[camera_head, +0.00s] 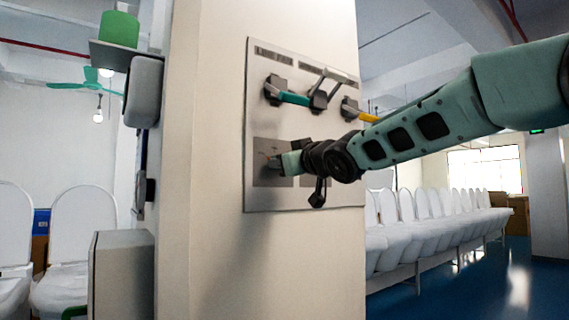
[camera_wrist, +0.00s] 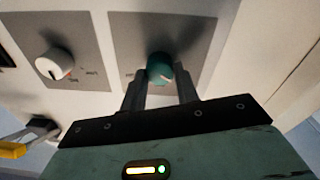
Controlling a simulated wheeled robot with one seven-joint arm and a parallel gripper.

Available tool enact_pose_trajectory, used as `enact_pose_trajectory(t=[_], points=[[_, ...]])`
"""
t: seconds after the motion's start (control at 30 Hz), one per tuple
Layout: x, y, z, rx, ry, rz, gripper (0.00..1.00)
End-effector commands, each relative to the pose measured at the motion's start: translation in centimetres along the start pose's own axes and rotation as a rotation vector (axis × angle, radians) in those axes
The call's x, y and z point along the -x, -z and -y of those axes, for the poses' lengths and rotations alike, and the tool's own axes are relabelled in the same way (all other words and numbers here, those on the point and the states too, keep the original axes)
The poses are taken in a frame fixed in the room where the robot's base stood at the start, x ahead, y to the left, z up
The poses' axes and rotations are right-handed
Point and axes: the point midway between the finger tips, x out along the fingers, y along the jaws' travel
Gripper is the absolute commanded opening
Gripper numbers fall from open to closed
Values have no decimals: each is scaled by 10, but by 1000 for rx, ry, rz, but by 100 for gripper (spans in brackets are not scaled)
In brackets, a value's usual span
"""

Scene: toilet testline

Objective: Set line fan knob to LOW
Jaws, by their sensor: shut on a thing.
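The control panel (camera_head: 300,225) is fixed to a cream pillar. In the wrist view a teal knob (camera_wrist: 160,66) sits on a grey square plate (camera_wrist: 195,42), between the two fingers of my gripper (camera_wrist: 160,88). The fingers are shut on the teal knob's sides. In the head view my gripper (camera_head: 278,163) reaches the lower left plate (camera_head: 264,179) of the panel, and my arm hides the knob. The knob's pointer and the plate's markings are too hidden to read. A white knob (camera_wrist: 52,64) with a red mark is on a neighbouring plate to the left in the wrist view.
Levers with a teal handle (camera_head: 294,98) and a yellow handle (camera_head: 367,117) stick out of the panel above my gripper. The yellow handle also shows in the wrist view (camera_wrist: 12,150). Rows of white toilet seats (camera_head: 440,215) stand behind the pillar.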

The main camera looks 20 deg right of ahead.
Motion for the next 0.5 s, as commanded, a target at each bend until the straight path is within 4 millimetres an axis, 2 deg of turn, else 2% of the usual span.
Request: enact_pose_trajectory(t=[0.2,0.23,0.3,0.5], points=[[0,-1,0,0,0,2,8],[0,-1,0,0,0,2,33],[0,-1,0,0,0,2,52],[0,0,0,-1,0,1,52]])
